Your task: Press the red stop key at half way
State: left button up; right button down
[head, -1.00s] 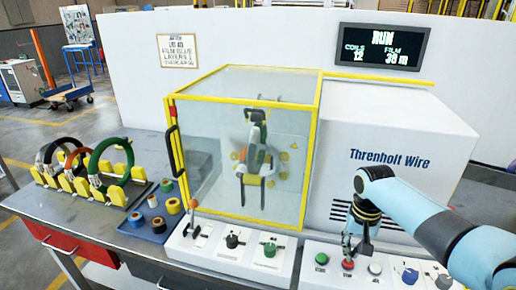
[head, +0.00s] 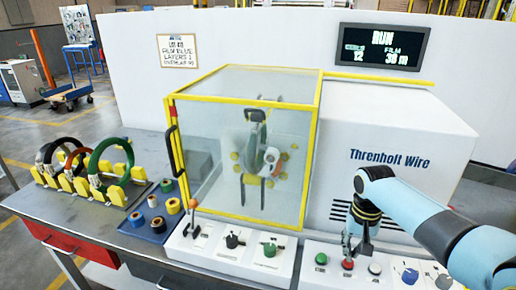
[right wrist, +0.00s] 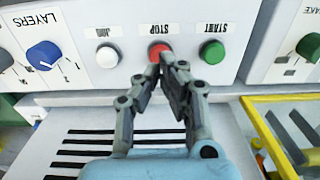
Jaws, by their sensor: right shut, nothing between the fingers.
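The red stop key (head: 348,265) sits on the white control panel between the green start key (head: 321,259) and the white jog key (head: 375,269). My right gripper (right wrist: 168,62) is shut and empty, its tips right at the near edge of the red stop key (right wrist: 158,50) in the right wrist view. I cannot tell whether they touch it. In the head view my right gripper (head: 347,250) points down over the key. The coil (head: 256,145) is inside the clear, yellow-framed guard, with the wrapping ring around it. The display (head: 383,47) reads RUN. My left gripper is out of view.
A blue layers knob (right wrist: 44,56) is on the panel beside the keys. A second panel (head: 232,244) with a lever, a black knob and a green knob stands in front of the guard. A rack of coils (head: 95,178) and a blue tray (head: 147,229) of rolls stand at left.

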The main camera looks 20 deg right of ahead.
jog(key=shift+f, duration=0.1)
jog(key=shift+f+b, duration=1.2)
jog(key=shift+f, duration=0.3)
jog(key=shift+r, duration=0.2)
notch_tip(320, 180, up, 5)
jog(key=p, duration=0.5)
jog(key=shift+f, duration=0.2)
jog(key=shift+r, duration=0.6)
